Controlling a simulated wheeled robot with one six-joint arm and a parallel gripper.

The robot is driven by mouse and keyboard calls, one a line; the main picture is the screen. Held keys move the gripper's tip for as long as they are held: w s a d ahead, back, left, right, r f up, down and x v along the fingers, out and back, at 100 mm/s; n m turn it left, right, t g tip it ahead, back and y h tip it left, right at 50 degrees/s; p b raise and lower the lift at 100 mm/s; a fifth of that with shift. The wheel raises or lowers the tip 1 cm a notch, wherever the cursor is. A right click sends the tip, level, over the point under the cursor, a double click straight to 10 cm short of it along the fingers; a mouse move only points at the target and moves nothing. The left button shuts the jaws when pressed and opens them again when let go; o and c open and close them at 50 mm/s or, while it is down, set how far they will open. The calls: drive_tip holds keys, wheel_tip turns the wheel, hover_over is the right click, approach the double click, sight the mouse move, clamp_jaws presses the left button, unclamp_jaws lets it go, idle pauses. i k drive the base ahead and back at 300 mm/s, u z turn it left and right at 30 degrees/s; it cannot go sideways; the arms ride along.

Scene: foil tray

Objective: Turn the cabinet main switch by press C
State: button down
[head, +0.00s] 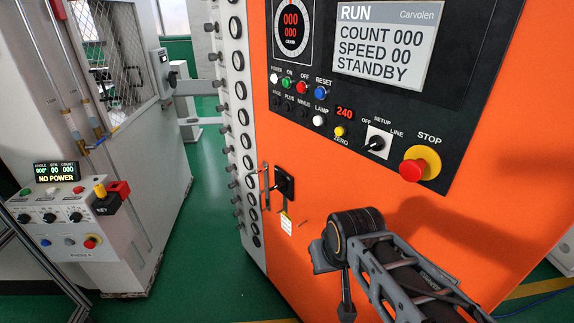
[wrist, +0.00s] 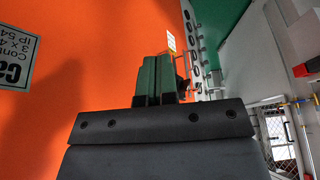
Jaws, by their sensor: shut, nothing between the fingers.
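The orange press cabinet (head: 330,170) fills the middle and right of the head view. Its black main switch (head: 284,183) sits low on the left part of the front, with a pale tag (head: 287,222) hanging below it. In the wrist view my gripper (wrist: 157,60) has its green fingers together and empty, close to the orange face. The switch (wrist: 184,84) shows there as a dark shape just right of the fingers, partly hidden, with the tag (wrist: 171,40) beyond. I cannot tell whether they touch. My arm is low right of the switch in the head view.
A control panel with a display (head: 385,40), knobs and a red stop button (head: 412,171) is above my arm. Gauges (head: 244,140) line the cabinet's left edge. A grey machine (head: 130,170) reading "NO POWER" stands left, with green floor (head: 205,230) between.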

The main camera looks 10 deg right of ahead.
sight(281, 184)
drive_tip(key=z, duration=0.2)
drive_tip(key=k, duration=0.3)
drive_tip(key=u, duration=1.2)
drive_tip(key=i, duration=0.75)
drive_tip(key=u, duration=0.1)
